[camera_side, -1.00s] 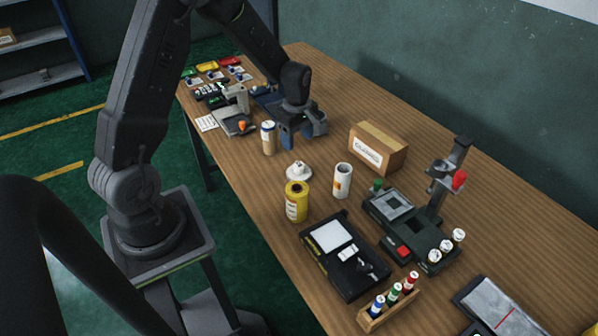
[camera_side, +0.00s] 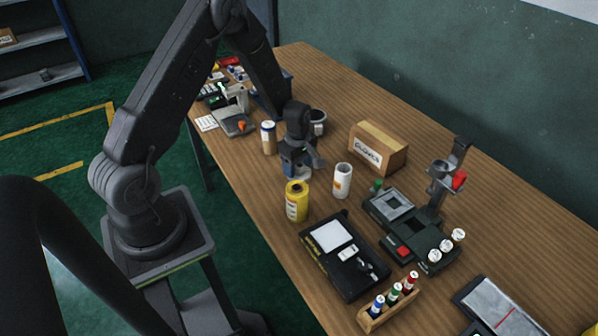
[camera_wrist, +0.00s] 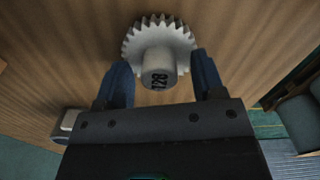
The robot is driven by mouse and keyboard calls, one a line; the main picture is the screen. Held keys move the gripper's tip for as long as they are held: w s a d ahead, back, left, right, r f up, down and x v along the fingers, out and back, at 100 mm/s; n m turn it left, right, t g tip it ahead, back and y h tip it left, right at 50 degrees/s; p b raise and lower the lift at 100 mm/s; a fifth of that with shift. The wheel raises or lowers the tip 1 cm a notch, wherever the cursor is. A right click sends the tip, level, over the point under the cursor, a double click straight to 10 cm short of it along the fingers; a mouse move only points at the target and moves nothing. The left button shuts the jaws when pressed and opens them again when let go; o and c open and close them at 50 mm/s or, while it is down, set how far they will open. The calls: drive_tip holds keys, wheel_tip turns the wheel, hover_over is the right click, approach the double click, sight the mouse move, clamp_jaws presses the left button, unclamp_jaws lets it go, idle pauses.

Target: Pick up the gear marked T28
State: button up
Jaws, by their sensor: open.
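The white gear (camera_wrist: 160,45) lies on the wooden table in the wrist view, its raised hub marked T28, reading upside down. My gripper (camera_wrist: 162,72) is open, with one blue finger on each side of the hub. The fingers look apart from the hub. In the side view my gripper (camera_side: 298,170) is low over the table, behind the yellow canister. There it hides most of the gear; only a pale bit shows beside the fingers.
A yellow canister (camera_side: 296,203) and a white canister (camera_side: 342,181) stand close to my gripper. A cardboard box (camera_side: 377,150) is to the right.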

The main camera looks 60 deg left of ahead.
drive_tip(key=shift+c, duration=0.3)
drive_tip(key=c, duration=1)
drive_tip(key=shift+o, duration=0.2)
drive_tip(key=shift+r, duration=0.15)
